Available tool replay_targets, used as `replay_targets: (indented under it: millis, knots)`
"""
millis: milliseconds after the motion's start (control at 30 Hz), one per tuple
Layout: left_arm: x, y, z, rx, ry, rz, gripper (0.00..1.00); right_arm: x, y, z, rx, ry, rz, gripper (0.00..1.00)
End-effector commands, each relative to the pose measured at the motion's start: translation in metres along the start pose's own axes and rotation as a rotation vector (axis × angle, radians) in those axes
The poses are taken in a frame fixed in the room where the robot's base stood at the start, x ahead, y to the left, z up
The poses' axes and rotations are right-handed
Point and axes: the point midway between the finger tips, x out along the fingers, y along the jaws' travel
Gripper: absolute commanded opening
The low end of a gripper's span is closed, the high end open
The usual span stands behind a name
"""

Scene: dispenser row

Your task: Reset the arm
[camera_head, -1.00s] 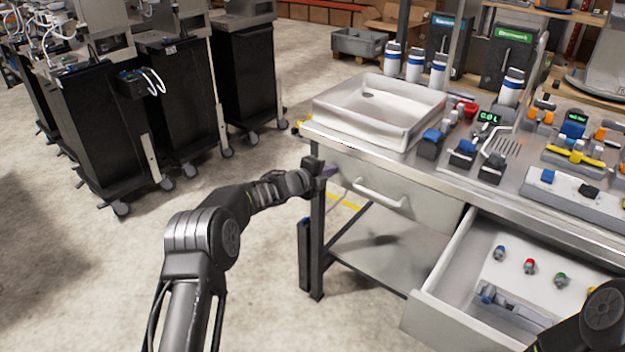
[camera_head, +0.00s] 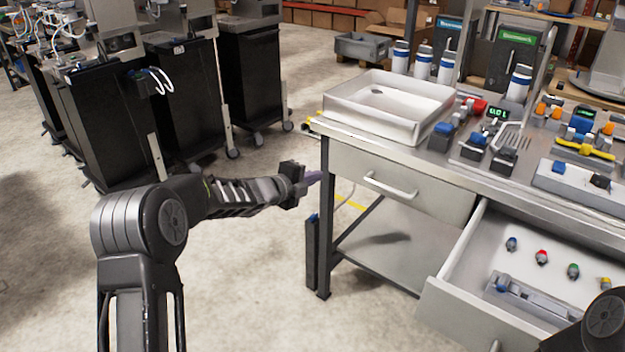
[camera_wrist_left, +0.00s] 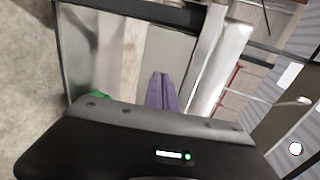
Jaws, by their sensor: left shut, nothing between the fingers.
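My left arm comes in from the left in the head view. Its gripper (camera_head: 313,178) is at the left front corner of the steel workbench (camera_head: 345,134), level with the closed drawer and just left of its front. The purple fingers are together with nothing between them; they also show in the left wrist view (camera_wrist_left: 161,92), pointing towards blurred bench parts. Part of my right arm shows at the lower right edge of the head view; its gripper is out of view.
A white tray (camera_head: 366,116) sits on the bench's left end. The closed drawer (camera_head: 425,200) is beside an open drawer (camera_head: 450,300) holding small coloured fittings. Black carts (camera_head: 250,75) stand at the left. The floor in front is clear.

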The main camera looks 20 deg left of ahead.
Motion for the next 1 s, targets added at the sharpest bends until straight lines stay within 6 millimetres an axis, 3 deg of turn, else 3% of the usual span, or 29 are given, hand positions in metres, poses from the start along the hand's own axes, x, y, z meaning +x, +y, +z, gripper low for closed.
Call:
replay_targets:
  millis: [467, 600, 667, 767, 867, 1000]
  knots:
    - [-0.005, 0.000, 0.000, -0.014, -0.001, 0.001, 0.00, 0.000, 0.000, 0.000, 0.000, 0.000, 0.000, 0.45]
    - [-0.005, 0.005, 0.004, -0.172, -0.022, 0.005, 0.00, 0.000, 0.000, 0.000, 0.001, 0.000, 0.000, 0.45]
    - [-0.006, 0.026, -0.002, -0.358, -0.042, 0.027, 0.00, 0.001, 0.000, 0.000, 0.001, 0.000, 0.000, 0.45]
    - [-0.010, 0.078, -0.027, -0.699, -0.084, 0.098, 0.00, -0.003, -0.001, 0.000, 0.002, 0.000, 0.000, 0.45]
    - [-0.023, 0.140, -0.063, -1.034, -0.151, 0.200, 0.00, -0.011, -0.004, 0.000, 0.003, 0.000, 0.000, 0.45]
    - [-0.062, 0.228, -0.127, -1.462, -0.309, 0.371, 0.00, -0.025, -0.010, 0.000, 0.004, 0.000, -0.001, 0.45]
